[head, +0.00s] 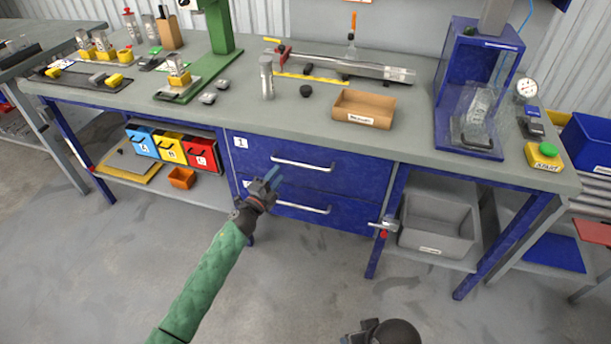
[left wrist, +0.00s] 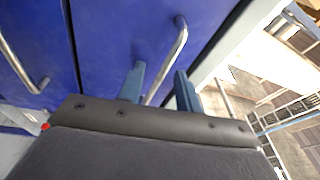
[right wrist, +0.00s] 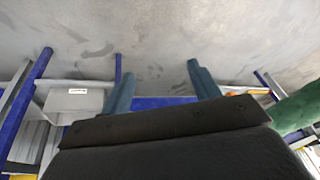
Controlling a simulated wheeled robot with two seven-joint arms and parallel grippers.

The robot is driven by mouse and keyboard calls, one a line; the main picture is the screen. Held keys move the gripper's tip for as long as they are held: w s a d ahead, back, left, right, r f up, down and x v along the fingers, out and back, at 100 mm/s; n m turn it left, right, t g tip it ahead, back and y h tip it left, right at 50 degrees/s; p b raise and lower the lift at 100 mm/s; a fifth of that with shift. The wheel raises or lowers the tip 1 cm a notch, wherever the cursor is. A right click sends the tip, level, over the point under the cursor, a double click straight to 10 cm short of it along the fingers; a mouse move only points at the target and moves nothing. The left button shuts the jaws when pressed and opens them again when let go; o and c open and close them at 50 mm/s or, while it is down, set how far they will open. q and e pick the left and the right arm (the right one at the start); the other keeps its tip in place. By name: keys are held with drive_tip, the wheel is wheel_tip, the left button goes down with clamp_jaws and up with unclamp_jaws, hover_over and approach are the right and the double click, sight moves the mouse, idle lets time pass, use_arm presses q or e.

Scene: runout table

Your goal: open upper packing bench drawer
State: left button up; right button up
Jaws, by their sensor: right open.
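The packing bench has two blue drawers, one above the other, both shut. The upper drawer (head: 255,152) has a silver bar handle (head: 312,165); the lower drawer (head: 345,215) has a similar handle (head: 312,209). My left gripper (head: 273,177) is in front of the upper drawer, near the left end of its handle. In the left wrist view its two blue fingers (left wrist: 162,88) are apart, with the upper handle (left wrist: 174,60) showing between them; I cannot tell whether they touch it. My right gripper (right wrist: 160,88) is open and empty over the floor, low in the head view.
The bench top (head: 230,110) holds a cardboard tray (head: 364,108), a blue press (head: 470,95) and tools. Coloured bins (head: 170,147) stand on the shelf left of the drawers, a grey bin (head: 438,222) to the right. The floor in front is clear.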

sight(299, 164)
use_arm(q)
drive_tip(key=shift+w+d+r+m+g+h+p, duration=0.35)
drive_tip(key=shift+w+d+m+h, duration=0.35)
drive_tip(key=shift+d, duration=0.6)
drive_tip(key=shift+w+d+r+m+g+h+p, duration=0.3)
drive_tip(key=shift+w+d+m+h, duration=0.25)
drive_tip(key=shift+d+m, duration=0.55)
drive_tip(key=shift+w+d+r+m+g+h+p, duration=0.35)
drive_tip(key=shift+w+d+m+h, duration=0.25)
drive_tip(key=shift+d, duration=0.9)
use_arm(e)
drive_tip(key=s+d+g, duration=0.2)
drive_tip(key=s, duration=0.1)
drive_tip(key=shift+r+h, duration=0.15)
drive_tip(key=shift+h, duration=0.25)
use_arm(q)
clamp_jaws()
use_arm(e)
drive_tip(key=shift+w, duration=0.1)
